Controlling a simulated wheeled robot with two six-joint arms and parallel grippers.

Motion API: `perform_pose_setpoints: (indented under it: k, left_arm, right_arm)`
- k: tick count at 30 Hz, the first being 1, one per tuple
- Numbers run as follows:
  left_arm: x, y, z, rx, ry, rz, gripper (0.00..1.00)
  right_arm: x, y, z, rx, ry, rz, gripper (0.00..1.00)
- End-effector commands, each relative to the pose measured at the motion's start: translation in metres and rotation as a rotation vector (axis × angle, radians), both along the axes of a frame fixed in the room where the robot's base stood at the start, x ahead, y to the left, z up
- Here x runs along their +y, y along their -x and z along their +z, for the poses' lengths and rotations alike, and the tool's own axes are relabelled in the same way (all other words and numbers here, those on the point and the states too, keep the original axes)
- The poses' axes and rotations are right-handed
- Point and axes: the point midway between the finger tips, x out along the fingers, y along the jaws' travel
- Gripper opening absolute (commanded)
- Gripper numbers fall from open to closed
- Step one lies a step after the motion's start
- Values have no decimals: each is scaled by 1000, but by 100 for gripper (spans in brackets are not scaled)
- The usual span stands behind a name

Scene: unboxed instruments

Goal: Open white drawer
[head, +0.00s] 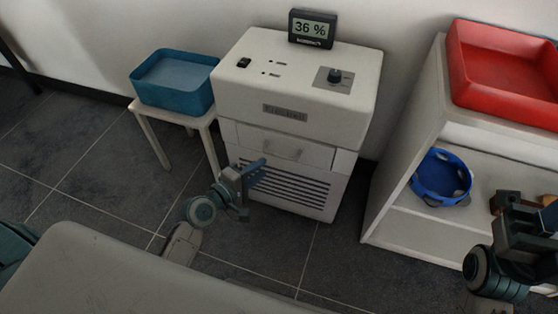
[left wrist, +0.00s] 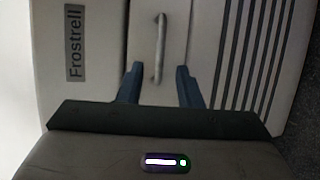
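The white drawer (head: 255,141) is in the front of a white cabinet-like instrument (head: 299,95) in the middle of the head view, above dark vent slats. It looks shut. Its bar handle (head: 283,151) runs across the drawer front; it also shows in the left wrist view (left wrist: 160,48). My left gripper (head: 258,172) is in front of the instrument, low by the slats. In the left wrist view its two blue fingers (left wrist: 160,78) are apart, with the handle lying between and beyond them, and nothing held. My right gripper (head: 528,215) is at the right edge, its fingers unclear.
A blue bin (head: 174,98) stands on a small white table (head: 147,122) left of the instrument. A white shelf (head: 404,150) at right carries a red tray (head: 500,97) on top and a blue tambourine-like ring (head: 440,196) inside. A display (head: 311,29) sits on the instrument.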

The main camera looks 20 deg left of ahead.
Motion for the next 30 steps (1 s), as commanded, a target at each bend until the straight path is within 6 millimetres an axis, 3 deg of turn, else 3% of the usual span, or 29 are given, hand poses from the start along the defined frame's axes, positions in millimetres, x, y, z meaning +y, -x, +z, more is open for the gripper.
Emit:
perform_pose_setpoints:
  k: [6,12,24,29,30]
  left_arm:
    - [-18,-39,-10,-1,1,1,32]
    - [-28,-61,-15,-1,-2,1,32]
    - [-31,-67,-16,1,-2,1,32]
    - [-31,-67,-16,1,-3,0,1]
    - [-31,-67,-16,1,-3,0,0]
  right_arm:
    - [0,-1,-9,-3,-9,-7,36]
    - [0,-2,-12,-6,-14,-12,36]
    - [0,-2,-12,-7,-15,-14,36]
    - [0,-2,-12,-8,-15,-14,36]
    - [0,-2,-12,-8,-16,-14,36]
